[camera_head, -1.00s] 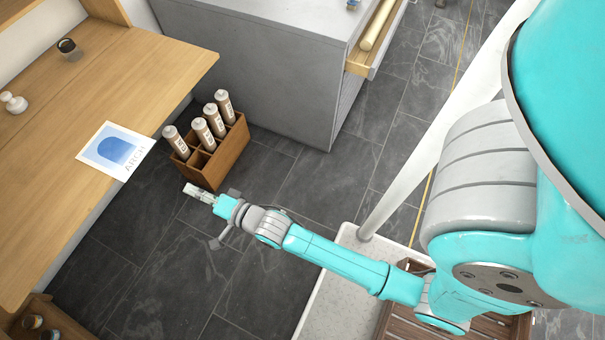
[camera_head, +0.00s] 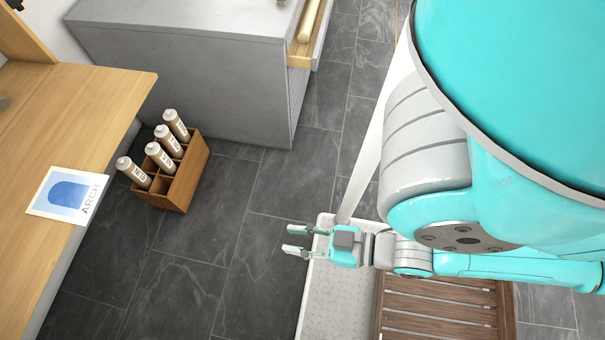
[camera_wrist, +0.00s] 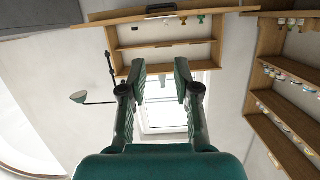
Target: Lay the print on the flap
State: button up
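The print (camera_head: 68,195), a white sheet with a blue arch and the word ARCH, lies on the wooden flap (camera_head: 95,110) at the left of the head view, with its right corner at or over the flap's edge. My gripper (camera_head: 291,240) is open and empty, well to the right of the print, over the edge of my pale base. In the wrist view my gripper's two fingers (camera_wrist: 161,75) stand apart with nothing between them. The print and flap do not show in the wrist view.
A wooden crate (camera_head: 184,180) with several capped tubes stands on the dark tiled floor beside the flap. A grey cabinet (camera_head: 190,60) with an open drawer (camera_head: 301,55) holding a roll stands behind. Clear floor lies between crate and gripper. Wall shelves (camera_wrist: 165,40) show in the wrist view.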

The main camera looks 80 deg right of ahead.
jog(key=shift+s+r+n, duration=0.3)
jog(key=shift+s+r, duration=0.05)
jog(key=shift+c, duration=0.7)
jog(key=shift+s+r, duration=0.15)
grip_shut()
jog(key=w+d+f+m+t, duration=0.1)
jog(key=w+f+m, duration=0.25)
jog(key=w, duration=0.45)
jog(key=w+f+m, duration=0.3)
jog(key=w+m, duration=0.2)
jog(key=w, duration=0.3)
jog(key=w+d+f+m+t, duration=0.1)
jog(key=w+f+m, duration=0.25)
jog(key=w, duration=0.45)
jog(key=w+r+m, duration=0.1)
jog(key=w+m, duration=0.2)
jog(key=w, duration=1)
jog(key=w+r+m+t, duration=0.1)
jog(key=w+m, duration=0.1)
jog(key=w, duration=1.1)
jog(key=shift+w+r+m, duration=0.3)
jog(key=shift+w+m, duration=0.1)
